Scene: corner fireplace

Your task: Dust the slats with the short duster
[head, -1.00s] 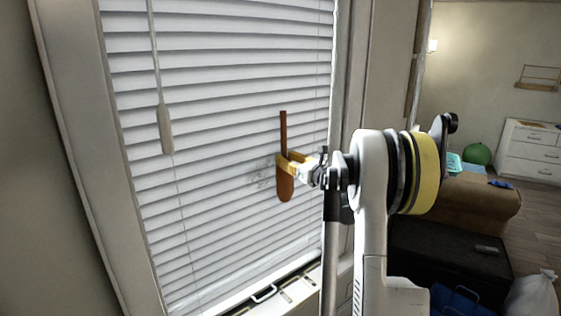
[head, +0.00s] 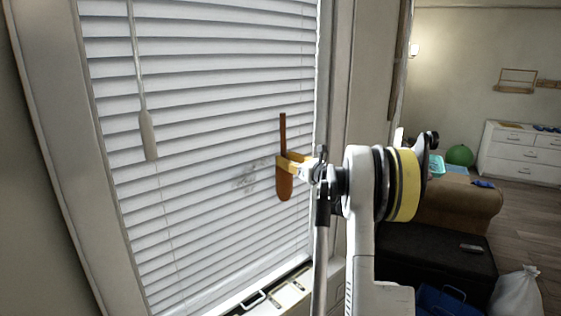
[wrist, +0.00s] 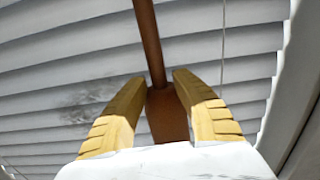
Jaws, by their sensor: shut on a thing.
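The duster (head: 284,188) is brown, with a thin stick pointing up and a wider rounded lower part. My gripper (head: 291,164) has yellow fingers and is shut on the wider part. In the wrist view the duster (wrist: 167,115) sits between the fingers of my gripper (wrist: 158,100), its stick running up toward the slats. The white slats (head: 200,110) of the window blind fill the left of the head view. A grey dusty smudge (head: 246,179) marks them just left of the duster; the smudge also shows in the wrist view (wrist: 90,95). I cannot tell whether the duster touches the slats.
A pale wand (head: 147,135) hangs in front of the blind at left. The window frame (head: 340,120) stands close on the right. A dark chest (head: 430,262), a brown seat and a white bag (head: 516,293) stand at the right.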

